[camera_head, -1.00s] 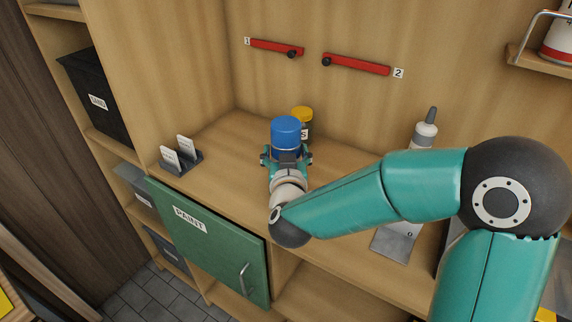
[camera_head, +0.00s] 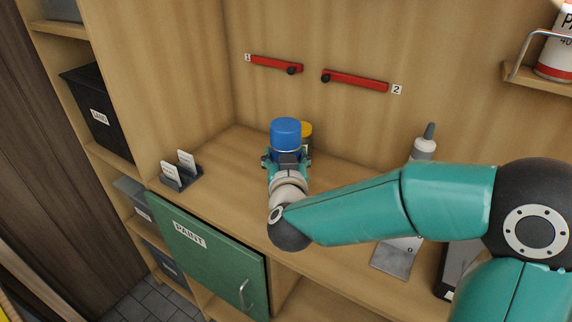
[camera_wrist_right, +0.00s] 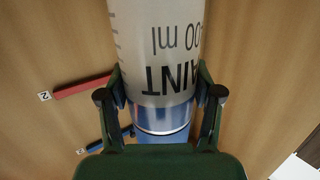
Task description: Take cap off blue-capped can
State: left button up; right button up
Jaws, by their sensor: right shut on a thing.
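The blue cap (camera_head: 286,133) sits on top of an upright can in the head view. My right gripper (camera_head: 287,160) is around the can below the cap and shut on it. In the right wrist view the can's pale body (camera_wrist_right: 160,50) shows upside-down print reading "PAINT" and "00 ml". The blue cap (camera_wrist_right: 162,125) is at the lower end there, partly hidden by my gripper. The fingers of my right gripper (camera_wrist_right: 160,95) lie on both sides of the can. The can's base is hidden in the head view. My left gripper is in neither view.
A yellow-lidded container (camera_head: 306,130) stands behind the can, mostly hidden. Red bars (camera_head: 357,81) hang on the wall. A green door labelled PAINT (camera_head: 210,255) is below.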

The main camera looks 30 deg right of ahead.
aim_at(286, 124)
notch_tip(286, 124, up, 17)
jog(key=p, duration=0.3)
jog(key=shift+f+p, duration=0.2)
jog(key=shift+p, duration=0.1)
jog(key=o, duration=1)
jog(key=shift+c, duration=0.2)
grip_shut()
jog(key=shift+f, duration=0.1)
